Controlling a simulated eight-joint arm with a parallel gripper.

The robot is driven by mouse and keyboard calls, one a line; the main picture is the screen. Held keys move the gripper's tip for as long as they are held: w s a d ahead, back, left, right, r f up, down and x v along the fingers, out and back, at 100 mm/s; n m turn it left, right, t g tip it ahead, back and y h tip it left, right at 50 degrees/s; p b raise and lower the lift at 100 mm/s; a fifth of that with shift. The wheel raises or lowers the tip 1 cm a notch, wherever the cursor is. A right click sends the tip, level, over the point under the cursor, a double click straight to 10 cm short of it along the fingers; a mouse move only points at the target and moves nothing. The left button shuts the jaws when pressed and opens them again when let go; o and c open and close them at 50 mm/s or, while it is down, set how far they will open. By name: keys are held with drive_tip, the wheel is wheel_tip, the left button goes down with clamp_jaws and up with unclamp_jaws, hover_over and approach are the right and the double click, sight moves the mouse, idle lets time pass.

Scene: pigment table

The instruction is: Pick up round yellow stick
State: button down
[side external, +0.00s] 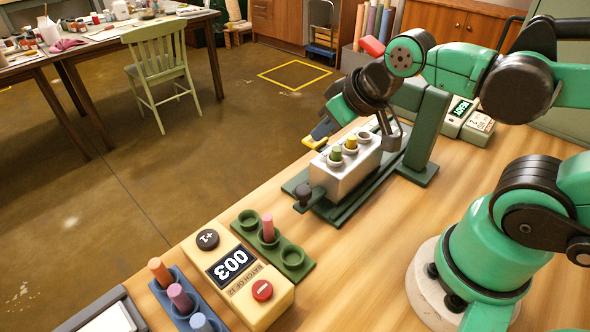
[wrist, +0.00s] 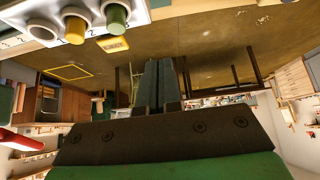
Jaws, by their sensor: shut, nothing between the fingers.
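The round yellow stick (side external: 351,143) stands upright in the middle hole of a white block (side external: 345,178), with a green stick (side external: 337,154) in the hole beside it. The third hole looks empty. In the wrist view the yellow stick (wrist: 74,30) and the green stick (wrist: 116,17) show at the upper left, above and left of my fingers. My gripper (side external: 323,130) is shut and empty, just beyond the block on its far side, apart from the yellow stick. Its closed fingers also show in the wrist view (wrist: 158,84).
A dark green upright (side external: 428,130) stands behind the block, and a dark knob (side external: 303,192) sits at its front. A yellow eject tab (side external: 314,142) lies by the block. A counter box (side external: 240,275), green rack (side external: 292,256) and blue rack (side external: 198,305) stand nearer.

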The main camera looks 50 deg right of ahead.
sight(352, 137)
drive_tip(key=c, duration=0.6)
unclamp_jaws()
drive_tip(key=shift+d+r+g, duration=0.1)
drive_tip(key=shift+d+g, duration=0.3)
drive_tip(key=d+m+g, duration=0.1)
drive_tip(key=d+g, duration=0.1)
drive_tip(key=d+m+g, duration=0.1)
drive_tip(key=d+g, duration=0.1)
drive_tip(key=d+m+g, duration=0.1)
drive_tip(key=d+g, duration=0.1)
drive_tip(key=d, duration=0.1)
drive_tip(key=shift+r, duration=0.25)
drive_tip(key=shift+d+f, duration=0.1)
drive_tip(key=shift+f, duration=2.65)
